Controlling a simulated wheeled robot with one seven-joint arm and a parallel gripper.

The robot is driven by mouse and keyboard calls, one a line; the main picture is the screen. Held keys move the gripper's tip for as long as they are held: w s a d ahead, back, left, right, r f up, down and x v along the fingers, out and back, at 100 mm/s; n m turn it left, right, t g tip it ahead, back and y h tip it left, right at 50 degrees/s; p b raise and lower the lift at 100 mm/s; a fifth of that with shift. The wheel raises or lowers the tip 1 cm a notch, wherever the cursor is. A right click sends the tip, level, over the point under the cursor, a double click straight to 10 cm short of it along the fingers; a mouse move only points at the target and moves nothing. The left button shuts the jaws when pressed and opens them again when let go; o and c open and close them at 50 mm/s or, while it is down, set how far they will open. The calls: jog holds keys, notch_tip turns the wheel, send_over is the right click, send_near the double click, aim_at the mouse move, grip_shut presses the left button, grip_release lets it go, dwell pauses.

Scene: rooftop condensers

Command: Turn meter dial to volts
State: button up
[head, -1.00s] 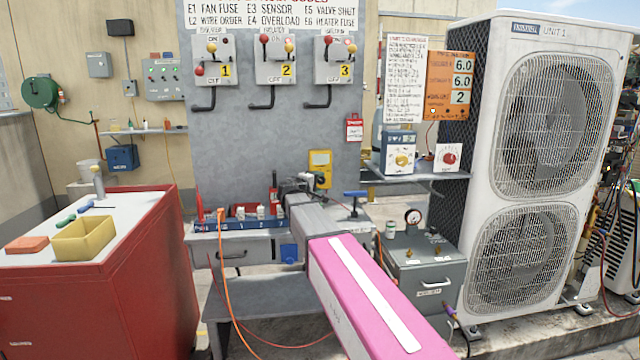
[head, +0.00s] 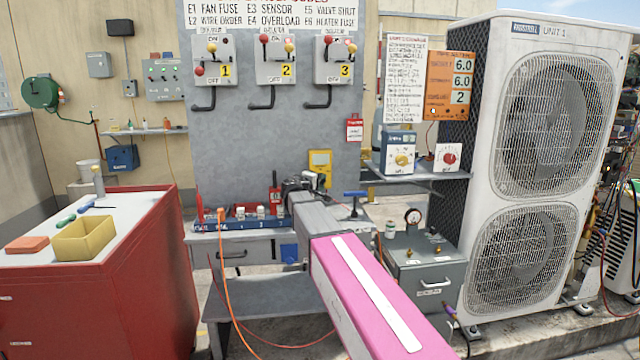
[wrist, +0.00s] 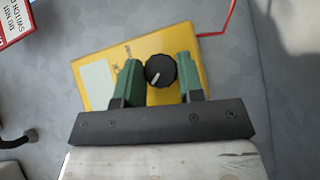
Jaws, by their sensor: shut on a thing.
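The yellow meter (head: 320,160) is on the grey panel, partly hidden behind my gripper (head: 301,184) in the head view. In the wrist view the meter (wrist: 195,65) appears turned on its side, with a pale display (wrist: 98,84) at the left. Its round black dial (wrist: 160,71) has a white pointer mark aimed to the lower left in that view. My gripper (wrist: 159,64) has its green fingers on either side of the dial, shut on it. The markings around the dial are too small or hidden to read.
A grey bench with a blue rail (head: 235,223) stands below the panel. A shelf (head: 415,175) with two knob boxes is to the right, above a grey box (head: 425,268) with a gauge. A red cabinet (head: 150,265) is at left, a large condenser (head: 480,150) at right.

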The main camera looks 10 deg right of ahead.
jog(key=m+y, duration=0.1)
jog(key=m+g+y, duration=0.1)
jog(key=m+y, duration=0.1)
jog(key=shift+d+r, duration=0.1)
jog(key=shift+r, duration=0.1)
jog(key=shift+m+g+y, duration=0.6)
jog(key=shift+m+y, duration=0.2)
jog(key=shift+y, duration=0.5)
jog(key=o, duration=0.9)
jog(key=shift+r, duration=0.1)
jog(key=v, duration=1)
jog(key=shift+s+r, duration=0.25)
jog(key=shift+s, duration=0.05)
